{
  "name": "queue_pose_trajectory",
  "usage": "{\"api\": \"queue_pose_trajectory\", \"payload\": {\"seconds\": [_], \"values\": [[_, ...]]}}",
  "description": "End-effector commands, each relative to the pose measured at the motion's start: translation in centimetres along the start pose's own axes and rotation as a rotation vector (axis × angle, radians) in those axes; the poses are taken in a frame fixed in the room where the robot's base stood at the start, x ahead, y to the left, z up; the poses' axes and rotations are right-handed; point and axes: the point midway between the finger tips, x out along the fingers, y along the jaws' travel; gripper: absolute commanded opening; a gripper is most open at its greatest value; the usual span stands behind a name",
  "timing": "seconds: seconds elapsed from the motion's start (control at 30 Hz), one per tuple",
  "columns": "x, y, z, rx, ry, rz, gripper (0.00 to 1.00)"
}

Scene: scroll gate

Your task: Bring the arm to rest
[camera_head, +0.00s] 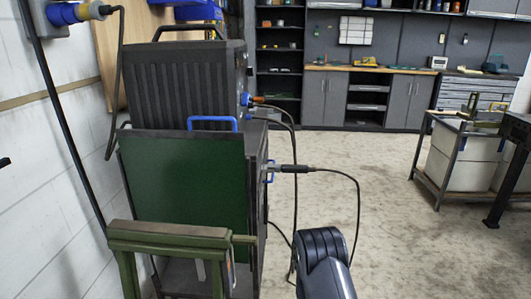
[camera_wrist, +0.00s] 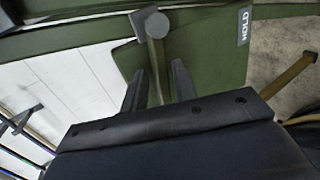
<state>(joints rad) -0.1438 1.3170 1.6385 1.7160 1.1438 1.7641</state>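My gripper (camera_wrist: 158,78) shows in the wrist view with its two dark fingers spread apart. An olive-green bar (camera_wrist: 156,62) with a grey end cap (camera_wrist: 150,22) shows between the fingers, with a gap on each side; how deep it lies between them I cannot tell. Beyond it is a green plate (camera_wrist: 205,55) with a "HOLD" label (camera_wrist: 243,26). In the head view, part of my dark arm (camera_head: 323,265) rises from the bottom edge, right of the green panel (camera_head: 185,190). My fingers are not visible in that view.
An olive frame (camera_head: 168,232) stands before the green panel. Behind is a dark welding-type unit (camera_head: 185,85) on a cart, with cables (camera_head: 357,205) hanging right. A white wall (camera_head: 50,160) closes the left. The floor (camera_head: 385,200) right of my arm is open up to a workbench (camera_head: 440,190).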

Motion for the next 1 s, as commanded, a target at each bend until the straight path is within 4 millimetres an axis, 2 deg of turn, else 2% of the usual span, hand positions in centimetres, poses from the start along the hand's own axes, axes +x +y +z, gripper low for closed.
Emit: {"api": "queue_pose_trajectory", "payload": {"seconds": [0.17, 0.73, 0.77, 0.8, 1.0], "values": [[-1.4, 0.2, 0.2, 0.021, 0.005, 0.000, 0.28], [-11.0, 0.3, 0.2, 0.017, 0.006, 0.003, 0.28], [-10.8, 0.2, 0.1, 0.016, 0.010, 0.003, 0.28], [-9.7, 0.1, 0.0, 0.015, 0.015, 0.003, 0.28], [-6.2, 0.0, 0.0, 0.015, 0.015, 0.002, 0.28]]}}
